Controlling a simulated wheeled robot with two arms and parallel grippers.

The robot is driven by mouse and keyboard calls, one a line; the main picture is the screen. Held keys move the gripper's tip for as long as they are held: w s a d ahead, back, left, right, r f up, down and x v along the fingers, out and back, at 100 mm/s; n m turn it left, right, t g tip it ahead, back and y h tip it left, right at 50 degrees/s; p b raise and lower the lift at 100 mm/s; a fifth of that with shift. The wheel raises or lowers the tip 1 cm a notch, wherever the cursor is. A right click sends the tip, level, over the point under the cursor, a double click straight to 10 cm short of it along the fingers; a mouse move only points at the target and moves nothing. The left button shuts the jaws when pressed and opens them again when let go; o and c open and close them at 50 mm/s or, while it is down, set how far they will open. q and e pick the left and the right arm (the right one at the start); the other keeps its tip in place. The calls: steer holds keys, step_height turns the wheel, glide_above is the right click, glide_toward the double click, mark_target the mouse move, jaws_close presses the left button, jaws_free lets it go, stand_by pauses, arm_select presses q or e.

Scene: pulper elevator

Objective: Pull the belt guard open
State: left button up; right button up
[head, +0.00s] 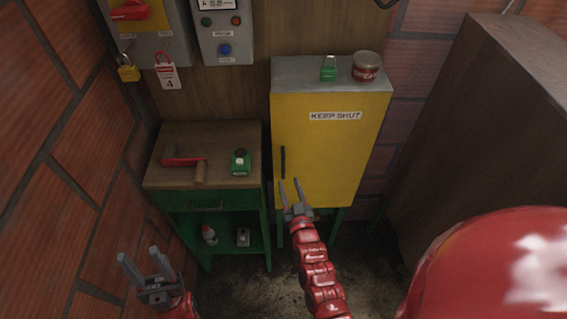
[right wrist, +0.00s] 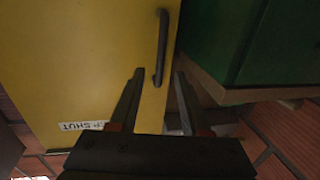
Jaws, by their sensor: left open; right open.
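The only guard-like panel in view is a yellow door (head: 335,155) labelled KEEP SHUT; it looks closed on a grey-topped cabinet. Its dark upright handle (head: 283,162) is at the door's left edge in the head view. My right gripper (head: 290,183) is open in front of the door, just below and right of the handle. In the right wrist view the handle (right wrist: 162,45) has its lower end between the two fingertips (right wrist: 158,72); the depth gap is unclear. My left gripper (head: 140,254) is open and empty at the lower left, away from the door.
A wooden-topped green bench (head: 218,143) stands left of the cabinet, holding a red-handled tool and a green device. Its green side (right wrist: 225,40) is close to the handle in the wrist view. A red tin (head: 367,66) sits on the cabinet. A large brown block (head: 480,120) stands right.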

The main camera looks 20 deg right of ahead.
mark_target(284, 168)
steer(key=w, duration=0.2)
steer(key=w+p, duration=0.1)
steer(key=w, duration=0.2)
steer(key=w+p, duration=0.1)
steer(key=w, duration=0.2)
steer(key=shift+d, duration=0.3)
jaws_close()
stand_by(1.1)
